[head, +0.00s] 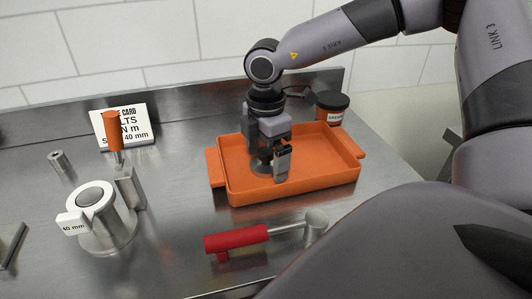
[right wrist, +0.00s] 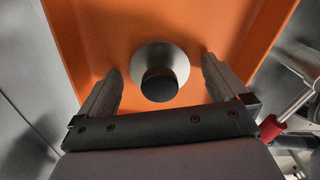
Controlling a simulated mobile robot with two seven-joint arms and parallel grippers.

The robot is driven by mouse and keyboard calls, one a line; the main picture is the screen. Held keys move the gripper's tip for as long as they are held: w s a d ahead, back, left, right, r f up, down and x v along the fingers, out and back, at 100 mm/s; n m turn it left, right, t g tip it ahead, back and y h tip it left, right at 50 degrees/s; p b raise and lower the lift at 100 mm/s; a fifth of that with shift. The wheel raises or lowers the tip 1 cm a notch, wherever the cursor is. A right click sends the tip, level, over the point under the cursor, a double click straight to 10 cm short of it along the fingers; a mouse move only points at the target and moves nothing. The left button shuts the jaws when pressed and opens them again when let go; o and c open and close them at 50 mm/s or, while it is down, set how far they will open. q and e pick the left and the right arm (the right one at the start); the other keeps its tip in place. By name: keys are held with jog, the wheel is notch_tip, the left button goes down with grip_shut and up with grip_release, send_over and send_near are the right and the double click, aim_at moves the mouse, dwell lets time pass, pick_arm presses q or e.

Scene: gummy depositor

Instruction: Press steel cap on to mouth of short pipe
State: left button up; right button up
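A round steel piece with a dark knob (right wrist: 160,72), which looks like the steel cap, lies in the orange tray (head: 330,182). In the head view its grey rim (head: 261,169) shows partly behind my right gripper (head: 268,160). My right gripper points down over it, open, with a finger on each side of the knob and gaps between in the right wrist view (right wrist: 160,88). A short upright steel cylinder (head: 103,232), possibly the short pipe, stands at the left with a white ring and a "40 mm" tag. My left gripper is not in view.
A red-handled mallet (head: 236,239) lies in front of the tray. An orange jar with a dark lid (head: 331,107) stands behind it. An orange-handled lever (head: 113,132), a white card (head: 138,122) and a small steel cylinder (head: 61,161) are at the left. The tray walls surround my gripper.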

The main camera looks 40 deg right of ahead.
aim_at(266, 151)
jog(key=c, duration=1.1)
jog(key=shift+c, duration=0.2)
jog(key=shift+r, duration=0.1)
notch_tip(266, 151, up, 20)
jog(key=shift+o, duration=0.5)
jog(key=c, duration=0.5)
jog(key=shift+o, duration=0.2)
